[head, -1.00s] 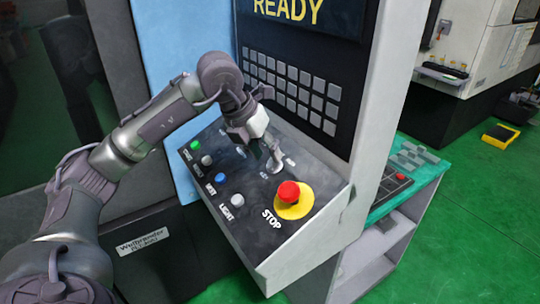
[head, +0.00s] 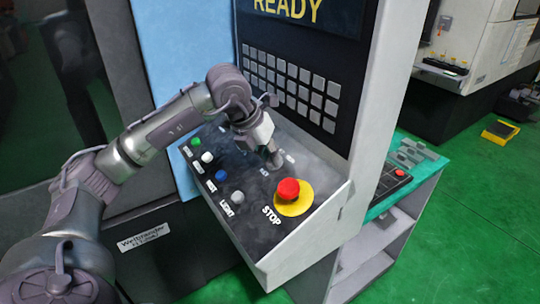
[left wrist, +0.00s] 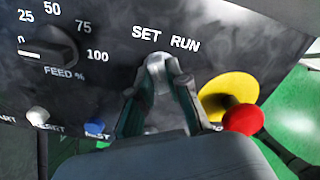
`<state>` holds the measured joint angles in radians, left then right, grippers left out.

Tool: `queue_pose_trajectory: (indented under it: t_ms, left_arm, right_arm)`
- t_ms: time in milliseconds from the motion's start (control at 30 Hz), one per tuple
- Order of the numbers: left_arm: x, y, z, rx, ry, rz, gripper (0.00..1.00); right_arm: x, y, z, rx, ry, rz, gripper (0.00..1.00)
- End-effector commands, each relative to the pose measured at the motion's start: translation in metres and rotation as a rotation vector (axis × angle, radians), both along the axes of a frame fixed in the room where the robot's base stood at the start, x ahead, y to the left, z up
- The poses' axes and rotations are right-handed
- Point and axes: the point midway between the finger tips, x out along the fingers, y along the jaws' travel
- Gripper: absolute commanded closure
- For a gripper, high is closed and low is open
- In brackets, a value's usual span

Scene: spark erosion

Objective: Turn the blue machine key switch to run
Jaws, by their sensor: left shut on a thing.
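The key switch (head: 275,159) is a small grey metal piece on the sloped dark panel (head: 252,204) of the machine, behind the red stop button. It also shows in the left wrist view (left wrist: 157,66), just below the words SET and RUN. My left gripper (head: 269,150) has come down onto it from above. In the left wrist view its two fingers (left wrist: 158,88) are shut on the key switch, one on each side. The fingers partly cover it, and I cannot tell clearly which word it points at. My right gripper is not in view.
The red stop button (head: 288,190) on its yellow disc stands close to the right of the key switch. Several small buttons, one of them blue (head: 221,175), line the panel's left side. The feed knob (left wrist: 48,46) lies left of the key switch. A keypad (head: 291,84) rises behind.

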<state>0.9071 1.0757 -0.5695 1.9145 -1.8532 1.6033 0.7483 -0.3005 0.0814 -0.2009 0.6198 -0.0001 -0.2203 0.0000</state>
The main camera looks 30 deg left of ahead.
Motion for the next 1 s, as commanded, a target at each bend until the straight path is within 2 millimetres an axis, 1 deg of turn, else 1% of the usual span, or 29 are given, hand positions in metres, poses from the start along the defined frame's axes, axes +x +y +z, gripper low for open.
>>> queue_pose_trajectory:
  t_ms: [167, 367, 567, 1000]
  left_arm:
    - [0.000, 0.000, -0.002, 0.007, 0.000, -0.017, 1.00]
    - [0.000, 0.000, -0.003, 0.038, -0.012, -0.091, 1.00]
    - [0.000, 0.000, -0.004, 0.098, -0.038, -0.228, 1.00]
    - [0.000, 0.000, -0.003, 0.261, -0.103, -0.603, 1.00]
  right_arm:
    - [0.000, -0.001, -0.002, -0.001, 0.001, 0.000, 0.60]
    - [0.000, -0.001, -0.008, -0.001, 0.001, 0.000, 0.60]
    - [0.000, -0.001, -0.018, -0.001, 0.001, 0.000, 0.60]
    - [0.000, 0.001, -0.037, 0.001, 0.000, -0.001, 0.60]
